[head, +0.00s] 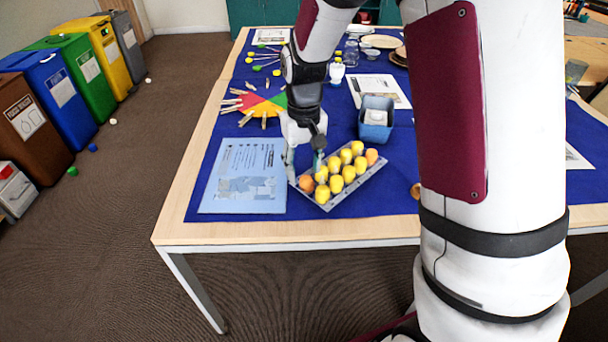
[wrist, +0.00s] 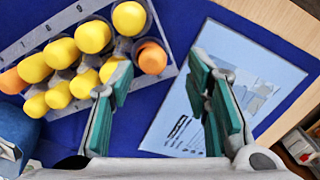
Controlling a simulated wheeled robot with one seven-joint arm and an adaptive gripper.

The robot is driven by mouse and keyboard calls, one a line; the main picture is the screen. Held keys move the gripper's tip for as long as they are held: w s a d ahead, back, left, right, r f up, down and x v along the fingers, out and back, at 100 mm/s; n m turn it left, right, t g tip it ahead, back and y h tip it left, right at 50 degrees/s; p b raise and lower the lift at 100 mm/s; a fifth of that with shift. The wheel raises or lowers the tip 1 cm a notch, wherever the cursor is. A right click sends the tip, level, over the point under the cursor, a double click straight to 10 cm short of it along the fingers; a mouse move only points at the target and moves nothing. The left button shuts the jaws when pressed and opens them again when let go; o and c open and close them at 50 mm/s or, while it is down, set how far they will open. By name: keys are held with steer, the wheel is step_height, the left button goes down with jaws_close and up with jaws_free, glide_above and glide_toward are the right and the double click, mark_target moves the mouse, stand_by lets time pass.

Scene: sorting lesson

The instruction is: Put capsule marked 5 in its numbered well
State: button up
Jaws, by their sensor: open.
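The grey tray (head: 329,207) lies on the blue cloth and holds several yellow capsules (head: 335,184) in its wells. It also shows in the wrist view (wrist: 62,22), with digits printed along one edge. An orange capsule (head: 306,184) sits at the tray's near left end, and another orange one (head: 371,157) at its far right end. The near one shows in the wrist view (wrist: 152,58) between my fingertips. My gripper (head: 304,163) is open and empty at the tray's left end; its green-padded fingers show in the wrist view (wrist: 162,72). I cannot read a 5 on any capsule.
A pale blue printed sheet (head: 243,178) lies left of the tray. A blue bin (head: 376,119) stands behind the tray. A coloured wheel with clothespins (head: 262,104) lies farther back. An orange-brown round thing (head: 415,191) lies right of the tray. Bare cloth lies in front of it.

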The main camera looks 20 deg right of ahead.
steer(key=s+r+p, duration=0.1)
steer(key=s+r, duration=0.3)
steer(key=r, duration=0.3)
steer(key=s+r, duration=0.3)
steer(key=r, duration=0.5)
steer(key=s+r+t, duration=0.1)
steer(key=s+r, duration=0.2)
steer(key=s, duration=2.2)
steer(key=shift+t, duration=0.4)
steer(key=shift+w+a, duration=0.1)
step_height(320, 180, up, 14)
steer(key=t+p, duration=0.2)
steer(key=p, duration=1)
steer(key=shift+d+t+p, duration=0.2)
steer(key=shift+t+p, duration=0.1)
